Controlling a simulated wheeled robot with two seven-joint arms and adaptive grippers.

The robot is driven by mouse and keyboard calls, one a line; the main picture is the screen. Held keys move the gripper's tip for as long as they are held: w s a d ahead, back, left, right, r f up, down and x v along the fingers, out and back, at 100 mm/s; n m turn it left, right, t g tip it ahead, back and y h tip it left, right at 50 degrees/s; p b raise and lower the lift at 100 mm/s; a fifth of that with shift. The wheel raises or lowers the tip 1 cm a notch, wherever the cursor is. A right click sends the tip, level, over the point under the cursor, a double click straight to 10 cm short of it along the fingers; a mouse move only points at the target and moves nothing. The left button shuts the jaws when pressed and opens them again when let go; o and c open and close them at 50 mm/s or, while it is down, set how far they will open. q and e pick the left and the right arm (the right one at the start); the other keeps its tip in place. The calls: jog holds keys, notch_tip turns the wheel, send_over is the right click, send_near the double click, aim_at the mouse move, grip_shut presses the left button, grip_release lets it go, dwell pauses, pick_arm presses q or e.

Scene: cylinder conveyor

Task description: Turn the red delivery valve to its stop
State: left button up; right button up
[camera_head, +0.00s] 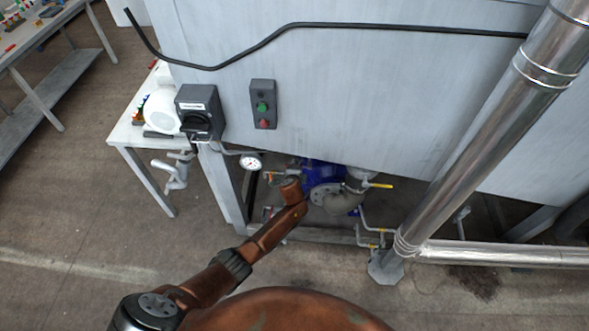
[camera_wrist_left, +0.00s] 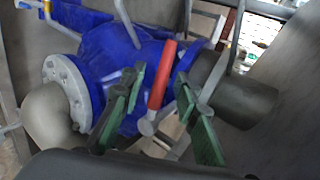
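The red valve handle (camera_wrist_left: 162,75) shows in the left wrist view as a slim bar, tilted slightly, in front of the blue pump body (camera_wrist_left: 110,55). My left gripper (camera_wrist_left: 160,84) has its two green fingers apart, one on each side of the handle. A gap shows on both sides, and I see no clear contact. In the head view my left arm reaches to the blue pump (camera_head: 322,174) under the grey tank; its fingers and the red handle are hidden there. My right gripper is in neither view.
Above the pump are the grey tank wall (camera_head: 370,95), a switch box (camera_head: 200,110), a button panel (camera_head: 263,104) and a gauge (camera_head: 250,162). A yellow-handled valve (camera_head: 378,185) and a large shiny pipe (camera_head: 490,125) stand to the right. Flanged pipe (camera_wrist_left: 65,90) flanks the pump.

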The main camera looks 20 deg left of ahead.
pick_arm(q)
jog(key=v, duration=1.1)
jog(key=shift+s+r, duration=0.15)
jog(key=shift+s, duration=0.25)
